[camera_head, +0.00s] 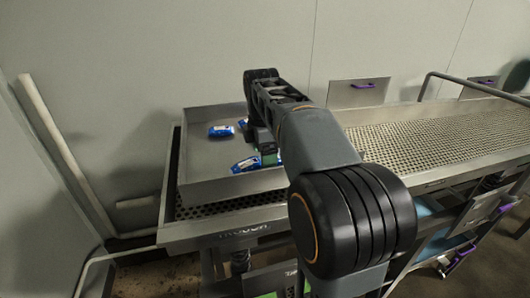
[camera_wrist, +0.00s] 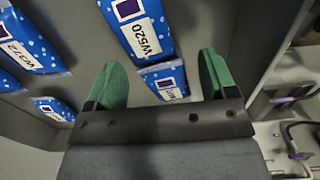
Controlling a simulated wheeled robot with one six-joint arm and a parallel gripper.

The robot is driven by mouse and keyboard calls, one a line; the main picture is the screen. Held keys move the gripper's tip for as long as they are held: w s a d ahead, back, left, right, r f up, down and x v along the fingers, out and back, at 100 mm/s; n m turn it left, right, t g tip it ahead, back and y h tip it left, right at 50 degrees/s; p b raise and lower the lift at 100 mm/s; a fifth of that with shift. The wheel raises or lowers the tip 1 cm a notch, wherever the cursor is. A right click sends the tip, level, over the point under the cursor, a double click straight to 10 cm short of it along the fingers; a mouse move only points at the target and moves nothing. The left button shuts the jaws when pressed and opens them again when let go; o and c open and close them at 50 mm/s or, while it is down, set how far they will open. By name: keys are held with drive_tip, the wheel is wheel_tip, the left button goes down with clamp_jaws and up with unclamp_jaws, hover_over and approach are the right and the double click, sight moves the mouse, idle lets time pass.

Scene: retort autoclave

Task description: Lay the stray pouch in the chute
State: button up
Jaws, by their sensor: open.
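Several blue pouches with white labels lie in a shallow grey metal tray (camera_head: 232,186). In the head view one pouch (camera_head: 221,131) lies toward the left of the tray and another (camera_head: 245,164) near its front. The wrist view shows the pouch marked W520 (camera_wrist: 148,38) ahead of the fingers, a partly hidden pouch (camera_wrist: 167,84) between them, and the pouch marked W372 (camera_wrist: 28,48) at left. My gripper (camera_wrist: 160,62), with green fingers, is open and holds nothing. It is over the tray. I cannot tell which pouch is the stray one, or identify the chute.
The tray stands on a perforated metal table (camera_head: 430,140) that runs clear to the right. A pale pipe (camera_head: 66,155) leans at left.

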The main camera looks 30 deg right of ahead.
drive_tip(key=shift+r, duration=0.1)
wheel_tip(320, 180, up, 12)
drive_tip(key=shift+a+r+p, duration=0.15)
drive_tip(key=shift+r+p, duration=0.1)
drive_tip(key=shift+p, duration=0.05)
